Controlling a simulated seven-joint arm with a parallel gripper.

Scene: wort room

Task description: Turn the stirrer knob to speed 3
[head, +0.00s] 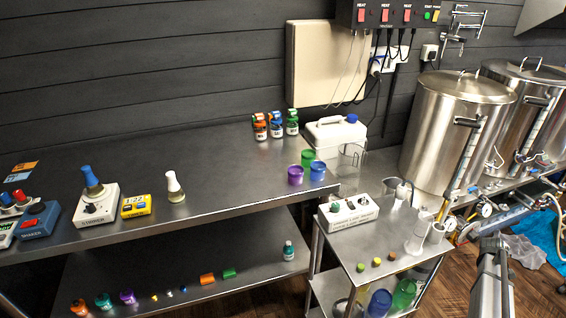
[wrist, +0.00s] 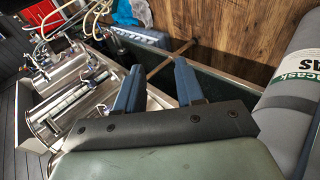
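The stirrer (head: 98,205) is a white box at the left of the steel bench in the head view. A flask with a blue stopper (head: 90,178) stands on it. Its dark knob (head: 91,209) is on the sloped front face; the mark it points to is too small to read. My gripper (wrist: 157,80) shows in the wrist view with its two blue-grey fingers apart and nothing between them. It is far from the stirrer, which is not in the wrist view. A part of my arm shows at the lower right of the head view.
A blue shaker (head: 39,220) stands left of the stirrer and a yellow timer (head: 136,206) right of it. A white-stoppered flask (head: 174,187) stands further right. The bench middle is clear. A white box with knobs (head: 348,213) is on the small cart. Steel kettles (head: 455,125) stand right.

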